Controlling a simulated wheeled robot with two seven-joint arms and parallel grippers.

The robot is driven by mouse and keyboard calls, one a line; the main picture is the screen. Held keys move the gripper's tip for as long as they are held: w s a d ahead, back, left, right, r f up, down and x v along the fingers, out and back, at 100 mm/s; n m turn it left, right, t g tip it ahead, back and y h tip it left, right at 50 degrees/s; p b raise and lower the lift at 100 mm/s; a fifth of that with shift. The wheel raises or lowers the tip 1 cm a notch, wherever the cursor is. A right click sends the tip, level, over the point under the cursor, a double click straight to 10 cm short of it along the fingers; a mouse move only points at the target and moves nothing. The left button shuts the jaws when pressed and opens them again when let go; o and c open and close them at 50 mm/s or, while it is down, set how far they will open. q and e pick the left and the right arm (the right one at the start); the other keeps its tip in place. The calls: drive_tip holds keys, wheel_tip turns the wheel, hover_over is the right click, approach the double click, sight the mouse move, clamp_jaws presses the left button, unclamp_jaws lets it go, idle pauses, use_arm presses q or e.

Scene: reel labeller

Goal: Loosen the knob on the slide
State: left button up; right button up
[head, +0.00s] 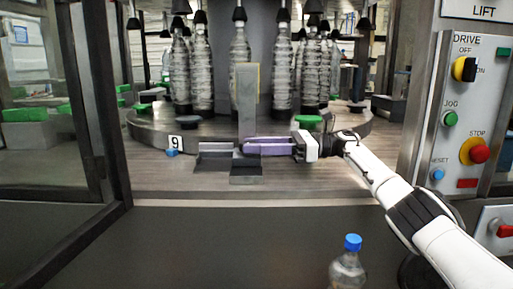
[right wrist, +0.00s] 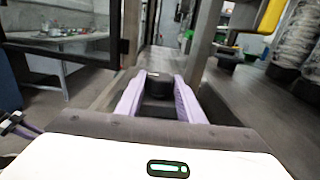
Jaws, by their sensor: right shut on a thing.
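My right gripper (head: 246,147) reaches in from the right, low in front of the grey upright post of the slide (head: 246,95). In the right wrist view its purple fingers (right wrist: 158,84) are shut on a black round knob (right wrist: 159,88), which sits between the tips. In the head view the knob is mostly hidden by the fingers. The slide's dark base plates (head: 215,160) lie on the deck around the fingertips. A purple and dark part at the left edge of the right wrist view looks like my left gripper (right wrist: 14,122); its jaws are unclear.
Clear bottles (head: 202,75) stand on the round turntable (head: 150,124) behind the slide. A number 9 tag (head: 176,142) is to its left. A control panel (head: 440,140) stands at right. A blue-capped bottle (head: 347,270) is at the front. A dark door frame (head: 100,100) bounds the left.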

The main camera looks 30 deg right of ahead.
idle(0.3)
drive_tip(key=o, duration=1.1)
drive_tip(key=shift+c, duration=0.2)
